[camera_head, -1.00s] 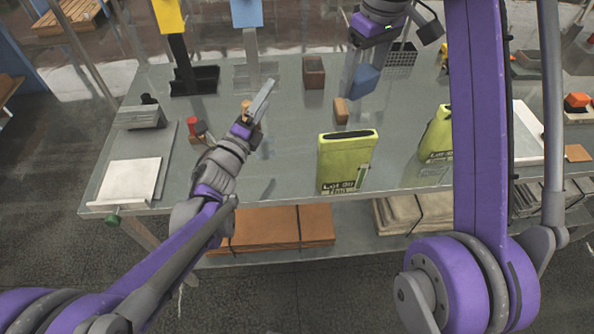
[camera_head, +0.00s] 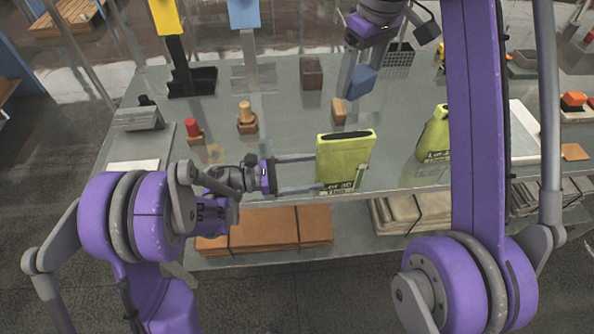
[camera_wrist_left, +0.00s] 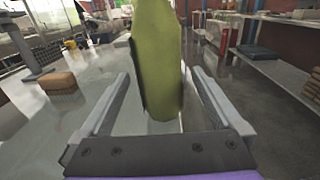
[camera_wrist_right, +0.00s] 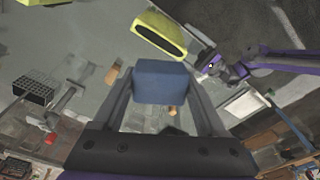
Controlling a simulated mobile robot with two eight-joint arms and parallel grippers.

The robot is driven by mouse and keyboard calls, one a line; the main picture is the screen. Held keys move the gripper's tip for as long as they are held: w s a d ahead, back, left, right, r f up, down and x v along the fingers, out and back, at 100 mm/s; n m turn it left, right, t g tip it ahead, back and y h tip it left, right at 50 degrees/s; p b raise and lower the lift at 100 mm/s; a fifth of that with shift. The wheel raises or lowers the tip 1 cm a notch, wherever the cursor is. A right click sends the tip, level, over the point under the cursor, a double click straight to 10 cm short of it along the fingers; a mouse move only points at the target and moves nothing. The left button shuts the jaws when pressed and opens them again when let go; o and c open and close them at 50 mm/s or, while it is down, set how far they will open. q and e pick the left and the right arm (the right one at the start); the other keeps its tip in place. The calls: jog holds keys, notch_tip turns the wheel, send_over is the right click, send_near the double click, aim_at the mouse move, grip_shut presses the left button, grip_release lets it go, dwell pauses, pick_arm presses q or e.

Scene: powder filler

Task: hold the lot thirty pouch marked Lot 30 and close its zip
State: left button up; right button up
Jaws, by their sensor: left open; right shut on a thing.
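The green pouch marked Lot 30 (camera_head: 343,150) stands upright near the table's front edge, its top showing a dark open mouth. My left gripper (camera_head: 318,173) is open and level, coming from the left, with its fingertips at the pouch's left edge. In the left wrist view the pouch (camera_wrist_left: 158,60) stands edge-on between the spread fingers, with gaps on both sides. My right gripper (camera_head: 361,84) is behind the pouch, pointing down, shut on a blue block (camera_head: 363,80). The right wrist view shows the block (camera_wrist_right: 160,82) between the fingers and the pouch's open mouth (camera_wrist_right: 160,36).
A second green pouch (camera_head: 433,138) stands to the right, partly hidden by my right arm. Small wooden blocks (camera_head: 339,110), a red-topped stamp (camera_head: 194,130) and a wooden-topped stamp (camera_head: 246,118) stand on the table (camera_head: 285,125). Folded brown stacks (camera_head: 265,230) lie on the lower shelf.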

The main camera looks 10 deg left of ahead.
aim_at(342, 168)
pick_arm(q)
jog(key=x, duration=0.8)
jog(key=shift+w+d, duration=0.15)
jog(key=shift+d, duration=0.15)
jog(key=c, duration=1.5)
jog(key=o, duration=1.5)
jog(key=shift+a, duration=0.25)
jog(key=shift+s+a, duration=0.25)
jog(key=shift+a, duration=0.1)
pick_arm(e)
jog(key=shift+f, duration=0.15)
pick_arm(q)
jog(key=shift+w+d, duration=0.1)
jog(key=shift+d, duration=0.1)
jog(key=shift+w+d, duration=0.1)
jog(key=shift+d, duration=0.25)
pick_arm(e)
jog(key=shift+f, duration=0.15)
